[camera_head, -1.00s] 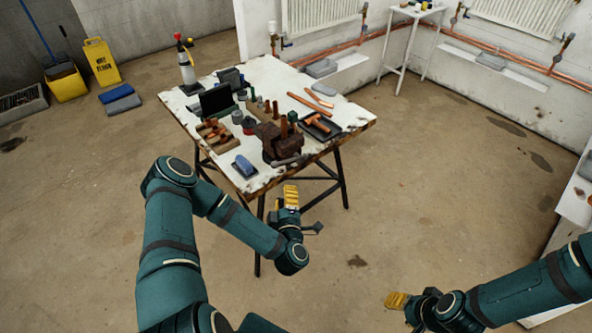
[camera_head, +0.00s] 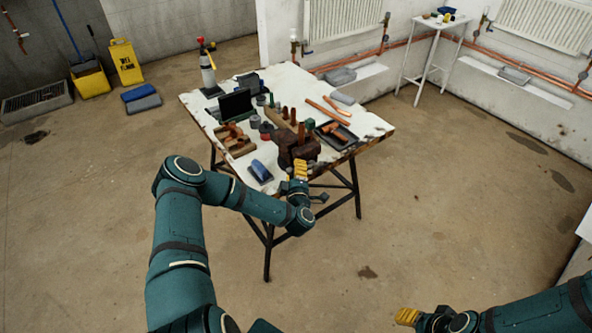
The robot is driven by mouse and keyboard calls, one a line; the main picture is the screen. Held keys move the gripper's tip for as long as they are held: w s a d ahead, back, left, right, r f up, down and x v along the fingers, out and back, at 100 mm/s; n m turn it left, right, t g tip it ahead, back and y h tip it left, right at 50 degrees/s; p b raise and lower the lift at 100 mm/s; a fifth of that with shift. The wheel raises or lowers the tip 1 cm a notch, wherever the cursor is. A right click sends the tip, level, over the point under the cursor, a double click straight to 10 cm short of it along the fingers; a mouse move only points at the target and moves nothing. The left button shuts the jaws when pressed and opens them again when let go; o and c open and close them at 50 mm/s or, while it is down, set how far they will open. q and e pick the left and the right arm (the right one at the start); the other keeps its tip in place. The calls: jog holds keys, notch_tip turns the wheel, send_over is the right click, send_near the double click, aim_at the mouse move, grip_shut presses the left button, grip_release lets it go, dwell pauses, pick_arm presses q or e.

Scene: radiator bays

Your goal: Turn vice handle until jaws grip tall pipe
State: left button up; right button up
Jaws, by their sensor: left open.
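The brown, rusty vice (camera_head: 290,150) is mounted at the near edge of the white workbench (camera_head: 362,115). An upright copper-brown pipe (camera_head: 301,133) shows at the vice jaws; I cannot tell whether the jaws touch it. My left gripper (camera_head: 300,170), with yellow fingers, is open just in front of the vice and overlaps its lower front in the picture. The vice handle is hidden or too small to make out there. My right gripper (camera_head: 406,316) is low at the bottom right, far from the bench; its finger opening is unclear.
On the bench are a blue block (camera_head: 261,171), a wooden box of fittings (camera_head: 236,142), a dark tray (camera_head: 337,134) and a spray bottle (camera_head: 207,70). Black trestle legs (camera_head: 267,250) stand below.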

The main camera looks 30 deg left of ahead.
pick_arm(q)
jog(key=shift+w+a, duration=0.15)
jog(key=shift+w, duration=0.1)
grip_shut()
jog(key=shift+r, duration=0.15)
